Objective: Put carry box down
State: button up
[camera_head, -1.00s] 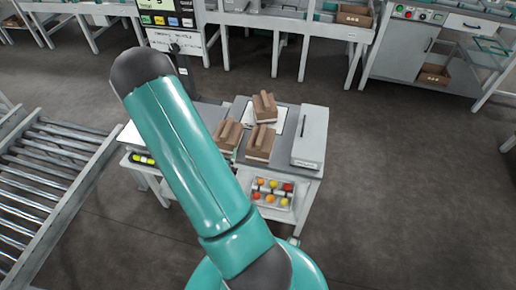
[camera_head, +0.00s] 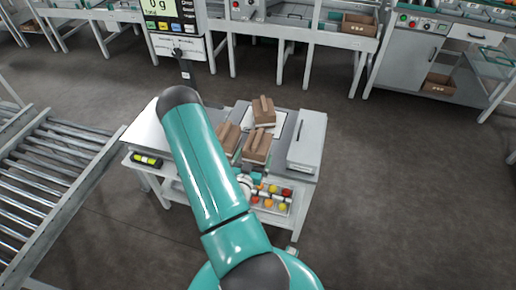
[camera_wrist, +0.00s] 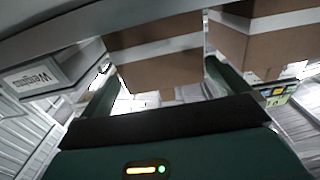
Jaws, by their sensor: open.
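Three brown carry boxes with raised handles stand upright on the small table (camera_head: 305,172): a back one (camera_head: 264,113) on a white sheet, a front right one (camera_head: 256,148), and a front left one (camera_head: 226,138) partly hidden by my arm. I cannot tell whether a finger touches either box.
A grey lidded case (camera_head: 307,140) stands at the right. A roller conveyor (camera_head: 55,170) is at the left. Benches (camera_head: 300,35) line the back; floor at right is clear.

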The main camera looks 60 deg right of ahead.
aim_at(257, 145)
jog(key=shift+w+d, duration=0.25)
jog(key=shift+d, duration=0.4)
jog(key=shift+w+d, duration=0.2)
jog(key=shift+d, duration=1)
jog(key=shift+w+d, duration=0.2)
jog(key=shift+d, duration=0.95)
jog(key=c, duration=1.2)
jog(key=shift+o, duration=0.2)
jog(key=shift+r, duration=0.15)
notch_tip(257, 145, up, 10)
jog(key=shift+f, duration=0.1)
